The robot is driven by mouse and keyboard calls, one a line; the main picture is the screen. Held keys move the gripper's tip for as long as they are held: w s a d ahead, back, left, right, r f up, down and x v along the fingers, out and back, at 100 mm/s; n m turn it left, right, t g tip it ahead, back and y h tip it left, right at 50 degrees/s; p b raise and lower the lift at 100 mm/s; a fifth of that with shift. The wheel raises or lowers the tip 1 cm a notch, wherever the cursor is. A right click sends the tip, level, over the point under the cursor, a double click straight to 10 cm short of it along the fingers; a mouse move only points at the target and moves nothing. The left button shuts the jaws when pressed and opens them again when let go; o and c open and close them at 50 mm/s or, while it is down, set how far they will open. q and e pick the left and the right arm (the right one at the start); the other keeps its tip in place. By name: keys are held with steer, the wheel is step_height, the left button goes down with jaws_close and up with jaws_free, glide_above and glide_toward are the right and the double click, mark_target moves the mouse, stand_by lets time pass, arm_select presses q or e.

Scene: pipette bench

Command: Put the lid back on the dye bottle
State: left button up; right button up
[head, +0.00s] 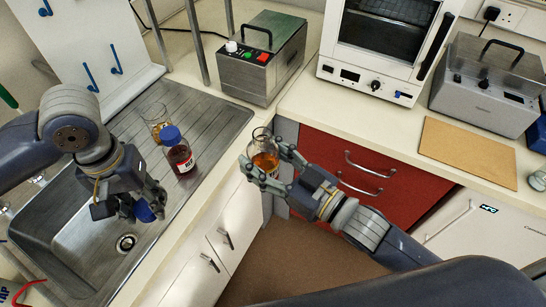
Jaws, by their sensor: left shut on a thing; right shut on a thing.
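A dark red bottle (181,158) with a white and red label stands upright on the ridged drainer, with a blue lid (170,135) on its top. My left gripper (140,207) is shut on a small blue round thing (145,212), which looks like a lid, above the sink and nearer than the bottle. The fingers partly hide it. My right gripper (267,168) is shut on a clear glass vessel (262,140) with amber liquid. That vessel is upright and open at the top, held by the counter's inner corner.
A glass beaker (156,118) with yellowish liquid stands behind the bottle on the drainer (215,110). The sink basin (75,235) lies below my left gripper. A grey control box (262,60) stands at the back. A brown board (467,152) lies on the right counter.

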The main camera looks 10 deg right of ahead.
stand_by(0.4)
arm_select(q)
steer(key=w+d+r+m, duration=0.2)
steer(key=w+d+r, duration=0.15)
steer(key=d, duration=0.25)
steer(key=w+d+r+m, duration=0.2)
steer(key=w+d+r, duration=0.1)
steer(key=d+r, duration=0.3)
steer(key=m, duration=0.3)
glide_toward(263, 156)
step_height(263, 156, up, 2)
steer(key=w, duration=0.3)
steer(key=shift+s+d+r, duration=0.1)
steer(key=shift+s+d, duration=0.05)
steer(key=shift+s, duration=0.1)
steer(key=shift+f, duration=2)
steer(key=shift+f, duration=0.85)
steer(key=shift+f, duration=0.55)
